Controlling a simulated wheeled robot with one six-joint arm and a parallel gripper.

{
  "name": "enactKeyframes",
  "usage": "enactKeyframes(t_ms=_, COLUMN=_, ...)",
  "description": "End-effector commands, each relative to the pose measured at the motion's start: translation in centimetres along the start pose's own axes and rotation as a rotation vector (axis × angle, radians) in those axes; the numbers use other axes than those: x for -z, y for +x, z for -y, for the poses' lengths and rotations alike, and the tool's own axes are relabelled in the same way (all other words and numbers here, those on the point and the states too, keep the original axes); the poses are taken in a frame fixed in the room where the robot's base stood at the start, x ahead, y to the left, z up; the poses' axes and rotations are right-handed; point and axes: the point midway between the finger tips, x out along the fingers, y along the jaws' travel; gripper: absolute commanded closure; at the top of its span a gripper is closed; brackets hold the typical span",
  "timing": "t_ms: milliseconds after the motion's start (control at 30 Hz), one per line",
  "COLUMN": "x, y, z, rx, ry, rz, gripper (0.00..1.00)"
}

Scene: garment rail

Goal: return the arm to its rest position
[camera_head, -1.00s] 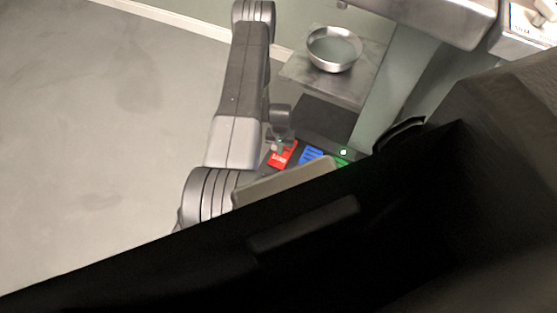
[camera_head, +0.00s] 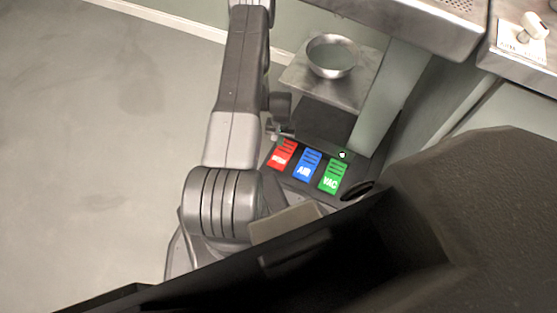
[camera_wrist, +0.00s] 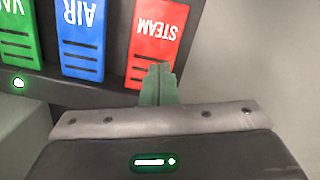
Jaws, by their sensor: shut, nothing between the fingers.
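My gripper (camera_wrist: 159,70) is shut and empty, its two greenish fingers together in the wrist view. In that view the fingertips overlap the near edge of the red STEAM pedal (camera_wrist: 157,40); I cannot tell whether they touch it. In the head view my grey arm (camera_head: 236,95) runs up the left of the pedals. The gripper (camera_head: 273,128) shows there small and partly hidden, just left of the red STEAM pedal (camera_head: 283,154).
A blue AIR pedal (camera_head: 307,165) and a green VAC pedal (camera_head: 333,176) sit right of the red one. A metal bowl (camera_head: 332,57) stands on a grey shelf (camera_head: 362,85) above. A metal worktop (camera_head: 440,22) is at the top right. The floor at left is clear.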

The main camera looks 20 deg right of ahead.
Motion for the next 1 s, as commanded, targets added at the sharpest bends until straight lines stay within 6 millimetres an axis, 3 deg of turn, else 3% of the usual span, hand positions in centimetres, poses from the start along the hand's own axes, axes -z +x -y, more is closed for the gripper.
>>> enactKeyframes(t_ms=333, x=0.0, y=0.6, z=0.0, rx=0.000, ry=0.000, rz=0.001, gripper=1.00)
enactKeyframes(t_ms=567, x=-0.1, y=3.3, z=0.0, rx=0.000, ry=0.000, rz=0.003, gripper=1.00)
enactKeyframes(t_ms=633, x=-0.8, y=2.5, z=0.0, rx=0.000, ry=0.000, rz=0.004, gripper=1.00)
enactKeyframes(t_ms=900, x=-3.4, y=2.8, z=0.0, rx=0.000, ry=0.001, rz=0.005, gripper=1.00)
enactKeyframes(t_ms=1000, x=-3.1, y=1.1, z=0.0, rx=0.000, ry=0.001, rz=-0.001, gripper=1.00)
